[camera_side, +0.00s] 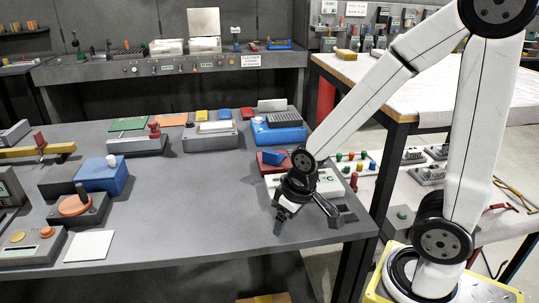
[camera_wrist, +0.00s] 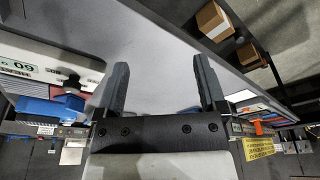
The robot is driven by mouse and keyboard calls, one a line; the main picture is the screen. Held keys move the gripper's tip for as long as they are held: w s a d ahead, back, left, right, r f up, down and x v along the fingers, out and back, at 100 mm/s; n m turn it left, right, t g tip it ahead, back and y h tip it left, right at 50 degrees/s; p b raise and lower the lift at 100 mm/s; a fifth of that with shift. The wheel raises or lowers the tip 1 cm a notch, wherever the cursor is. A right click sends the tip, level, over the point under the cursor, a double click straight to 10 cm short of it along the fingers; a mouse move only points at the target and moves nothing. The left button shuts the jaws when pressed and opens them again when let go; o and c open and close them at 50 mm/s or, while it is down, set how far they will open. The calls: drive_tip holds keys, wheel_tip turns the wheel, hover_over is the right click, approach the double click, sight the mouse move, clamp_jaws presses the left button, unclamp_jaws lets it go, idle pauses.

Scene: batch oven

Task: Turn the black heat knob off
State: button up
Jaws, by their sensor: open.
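The white oven panel (camera_wrist: 40,60) is at the left of the wrist view, with a "60" display and a label reading "HEAT". A small black knob (camera_wrist: 72,82) stands out from its lower part. In the side view the white panel (camera_side: 328,184) is partly hidden behind my gripper (camera_side: 306,224), and I cannot make out the knob there. My gripper is open and empty, over the right front part of the grey table. In the wrist view my gripper (camera_wrist: 160,66) has both fingers wide apart; the knob lies left of them, apart from them.
A red block (camera_side: 271,161) and a blue box (camera_side: 279,132) stand behind my gripper. An orange-topped device (camera_side: 75,206) and a white square (camera_side: 90,246) lie to the left. The middle of the grey table (camera_side: 190,200) is clear. Its right front edge is close to my gripper.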

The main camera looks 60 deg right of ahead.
drive_tip(key=w+d+m, duration=0.4)
drive_tip(key=d+m, duration=0.2)
drive_tip(key=m, duration=0.1)
drive_tip(key=w+d+m+g, duration=0.1)
drive_tip(key=w+d+m, duration=0.3)
drive_tip(key=d+m, duration=0.3)
drive_tip(key=w+d+r+m+g, duration=0.1)
drive_tip(key=w+d+m, duration=0.4)
drive_tip(key=d+m, duration=0.2)
drive_tip(key=shift+d+r+m, duration=0.1)
drive_tip(key=shift+m, duration=0.8)
drive_tip(key=shift+w+d+m+g, duration=0.15)
drive_tip(key=shift+d+m+g, duration=0.15)
drive_tip(key=shift+d+m, duration=0.35)
drive_tip(key=shift+f, duration=3.9)
